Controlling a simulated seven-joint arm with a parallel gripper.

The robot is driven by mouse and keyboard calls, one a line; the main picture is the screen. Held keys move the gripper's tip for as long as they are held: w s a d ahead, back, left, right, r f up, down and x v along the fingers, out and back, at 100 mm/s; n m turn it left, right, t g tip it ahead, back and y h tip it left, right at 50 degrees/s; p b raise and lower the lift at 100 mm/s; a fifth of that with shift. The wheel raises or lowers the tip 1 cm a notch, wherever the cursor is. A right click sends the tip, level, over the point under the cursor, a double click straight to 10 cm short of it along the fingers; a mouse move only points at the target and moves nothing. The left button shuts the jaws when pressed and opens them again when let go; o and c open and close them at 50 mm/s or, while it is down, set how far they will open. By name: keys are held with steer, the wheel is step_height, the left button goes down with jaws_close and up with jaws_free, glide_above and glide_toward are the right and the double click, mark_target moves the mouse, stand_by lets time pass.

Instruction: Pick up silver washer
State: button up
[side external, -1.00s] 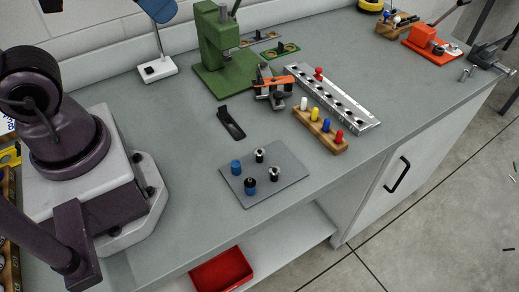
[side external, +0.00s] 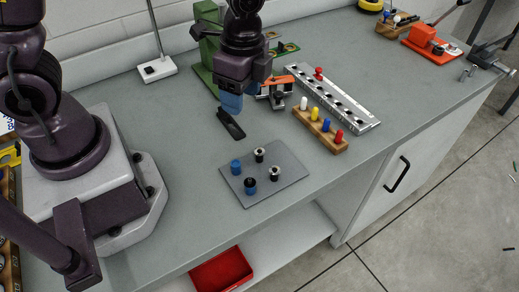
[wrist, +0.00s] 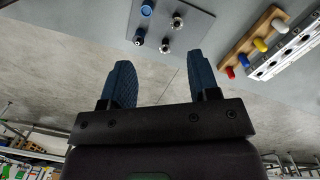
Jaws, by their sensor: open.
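A grey plate (side external: 288,187) lies on the bench and carries two blue pieces and two silver-and-black ones. One silver piece (side external: 259,154) stands at the plate's back; the other silver piece (side external: 275,173) stands nearer its front right. These are the likeliest silver washers, but they are too small to be sure. They also show in the wrist view, a silver ring (wrist: 178,22) and a second one (wrist: 165,46). My gripper (side external: 231,103) is above the bench, behind and left of the plate. In the wrist view my gripper (wrist: 162,78) has its blue fingers wide apart with nothing between them.
An orange-and-grey clamp (side external: 272,88) and a green press (side external: 205,50), partly hidden by my arm, stand close by. A wooden peg block (side external: 322,130) and a silver holed rail (side external: 340,105) lie to the right.

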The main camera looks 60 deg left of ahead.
steer(key=w+d+f+m, duration=0.1)
steer(key=w+f+m, duration=0.1)
steer(key=m, duration=0.4)
glide_above(259, 150)
steer(key=shift+t, duration=0.4)
step_height(259, 150, down, 7)
steer(key=shift+s+a+r, duration=0.1)
steer(key=shift+r, duration=0.05)
steer(key=shift+f, duration=2.85)
steer(key=shift+f, duration=0.25)
steer(key=shift+c, duration=0.3)
steer(key=c, duration=1)
